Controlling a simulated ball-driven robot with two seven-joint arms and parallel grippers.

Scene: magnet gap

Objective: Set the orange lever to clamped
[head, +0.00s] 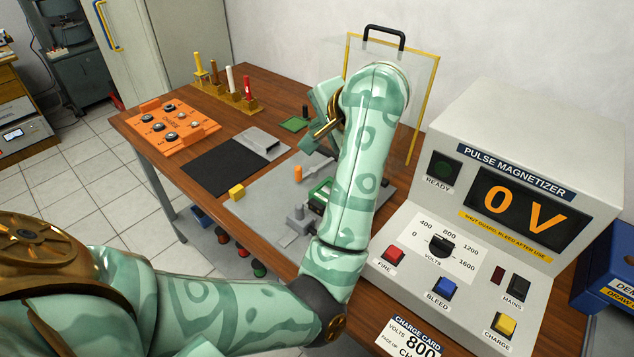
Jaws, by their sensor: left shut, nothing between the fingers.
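The orange lever shows as a short orange handle (298,173) standing about upright on the grey fixture plate (262,205). Its base and pivot are too small to make out, so I cannot tell whether it is clamped. My left gripper (316,133) is above and behind the handle, apart from it, and is shut with nothing in it. My left forearm covers part of the fixture to the right of the handle. My right gripper is not in view.
A black mat (222,166) and orange tray (166,125) lie to the left. The clear guard (412,110) stands behind my arm. The Pulse Magnetizer (480,200) fills the right.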

